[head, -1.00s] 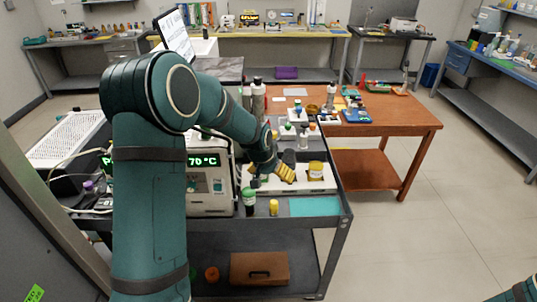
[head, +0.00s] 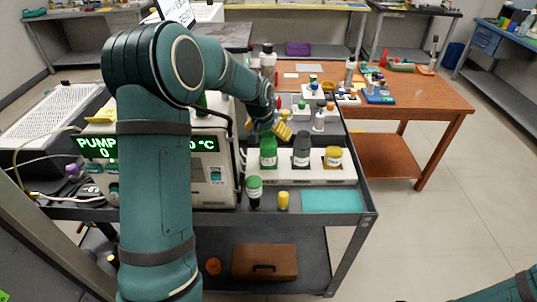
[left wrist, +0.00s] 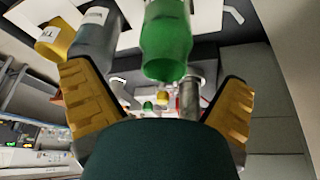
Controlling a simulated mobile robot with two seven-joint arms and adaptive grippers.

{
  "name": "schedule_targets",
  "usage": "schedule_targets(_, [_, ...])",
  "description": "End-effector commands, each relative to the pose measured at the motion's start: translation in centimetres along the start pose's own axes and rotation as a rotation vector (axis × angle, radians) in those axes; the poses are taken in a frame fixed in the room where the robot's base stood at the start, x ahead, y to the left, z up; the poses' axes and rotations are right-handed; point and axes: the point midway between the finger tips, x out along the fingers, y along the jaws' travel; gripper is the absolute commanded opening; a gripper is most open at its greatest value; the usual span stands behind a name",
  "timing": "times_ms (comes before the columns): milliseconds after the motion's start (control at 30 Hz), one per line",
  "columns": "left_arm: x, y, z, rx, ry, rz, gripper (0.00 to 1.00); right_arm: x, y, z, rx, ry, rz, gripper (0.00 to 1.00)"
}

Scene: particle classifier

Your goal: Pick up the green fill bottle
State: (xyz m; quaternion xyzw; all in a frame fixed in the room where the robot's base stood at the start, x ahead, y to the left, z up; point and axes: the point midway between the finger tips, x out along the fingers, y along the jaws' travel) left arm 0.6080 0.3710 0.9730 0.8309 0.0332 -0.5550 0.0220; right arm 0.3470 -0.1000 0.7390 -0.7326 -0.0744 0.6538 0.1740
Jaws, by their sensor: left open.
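A green bottle (head: 268,152) stands upright in the left place of a white rack (head: 300,176) on the dark cart. Beside it stand a grey bottle (head: 301,151) and a yellow bottle (head: 333,158). My left gripper (head: 271,130) is open and empty, just above and behind the green bottle's top in the head view. In the left wrist view the green bottle (left wrist: 166,42) lies ahead, between the directions of the two spread yellow fingers (left wrist: 160,98). Neither finger visibly touches it. The grey bottle (left wrist: 95,40) is close to the left-hand finger there. My right gripper is out of view.
A dark green capped vial (head: 254,192) and a small yellow vial (head: 283,201) stand in front of the rack. A teal mat (head: 331,201) lies at the cart's right front. A pump box (head: 213,170) stands left. More bottles stand behind the rack.

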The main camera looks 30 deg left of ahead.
Motion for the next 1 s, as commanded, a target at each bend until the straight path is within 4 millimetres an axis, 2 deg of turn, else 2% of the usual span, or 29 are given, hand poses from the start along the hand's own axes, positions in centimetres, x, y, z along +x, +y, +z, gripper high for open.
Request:
schedule_targets(300, [4.4,-0.4,0.5,0.000,-0.001,-0.001,1.00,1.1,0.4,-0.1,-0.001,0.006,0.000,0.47])
schedule_targets(567, [4.7,-0.4,0.3,0.000,0.000,0.000,1.00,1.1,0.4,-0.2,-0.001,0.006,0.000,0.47])
schedule_targets(667, [4.7,-0.4,0.4,0.000,0.000,0.000,0.68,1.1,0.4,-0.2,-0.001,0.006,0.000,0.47])
schedule_targets(800, [4.7,-0.4,0.4,0.000,0.000,0.000,0.19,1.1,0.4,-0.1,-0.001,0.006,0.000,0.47])
schedule_targets(1000, [4.7,-0.4,0.3,0.000,0.001,-0.001,0.17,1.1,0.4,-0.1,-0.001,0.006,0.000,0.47])
